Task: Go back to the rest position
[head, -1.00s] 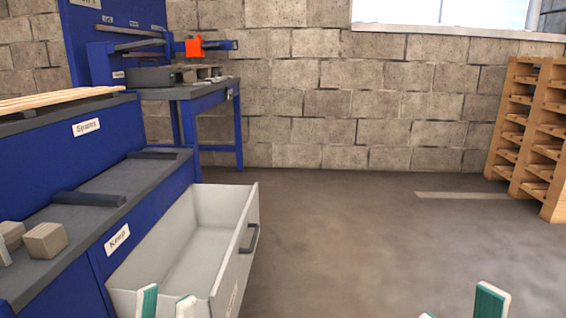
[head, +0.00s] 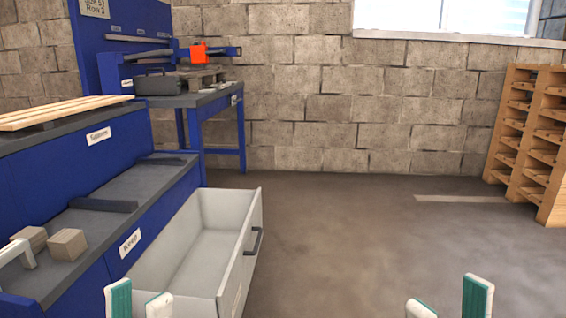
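My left gripper (head: 138,300) shows at the bottom edge, in front of the open drawer. Its two white and green fingertips stand apart with nothing seen between them. My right gripper (head: 447,300) shows at the bottom right over the floor. Its two fingertips are also apart, with a clear gap. The rest of both grippers and both arms is out of the frame below.
A grey drawer (head: 252,222) stands open from the blue bench (head: 70,255) at left. Wooden blocks (head: 68,244) lie on the bench. A blue workstation (head: 209,100) stands behind. Stacked pallets (head: 527,140) stand at far right. The middle floor (head: 340,230) is clear.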

